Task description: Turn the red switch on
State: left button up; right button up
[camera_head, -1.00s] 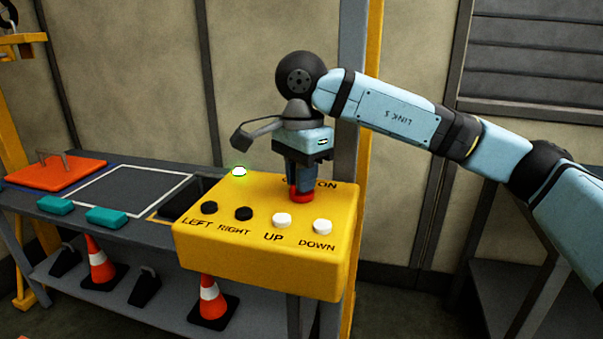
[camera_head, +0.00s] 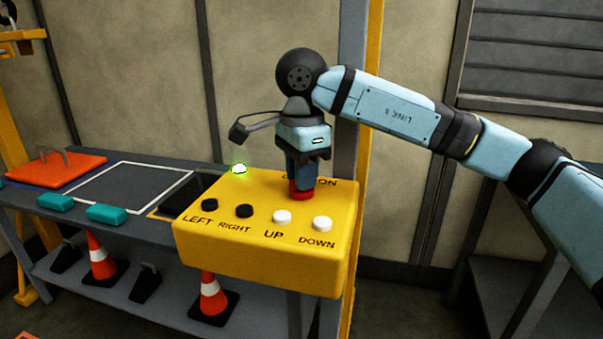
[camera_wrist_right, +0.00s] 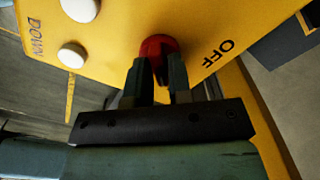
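The red switch (camera_head: 301,194) is a round red knob on top of the yellow control box (camera_head: 262,258). My right gripper (camera_head: 301,188) points straight down onto it from above. In the right wrist view, the knob (camera_wrist_right: 158,46) sits at the tips of the two fingers (camera_wrist_right: 160,74), which appear closed around it. Their exact contact is partly hidden. An OFF label is beside the knob in the wrist view, and an ON label shows right of the gripper in the head view. My left gripper is not in view.
Two black buttons, LEFT (camera_head: 209,205) and RIGHT (camera_head: 244,211), and two white buttons, UP (camera_head: 282,217) and DOWN (camera_head: 322,223), line the box's front. A grey workbench (camera_head: 110,225) with an orange block (camera_head: 57,169) and teal blocks stands to the left.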

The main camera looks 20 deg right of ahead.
jog(key=shift+o, duration=1.3)
jog(key=shift+r, duration=0.2)
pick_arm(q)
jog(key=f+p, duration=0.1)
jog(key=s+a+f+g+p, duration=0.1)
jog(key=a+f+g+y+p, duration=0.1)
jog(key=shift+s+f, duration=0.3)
pick_arm(e)
notch_tip(320, 180, up, 13)
jog(key=shift+r, duration=0.2)
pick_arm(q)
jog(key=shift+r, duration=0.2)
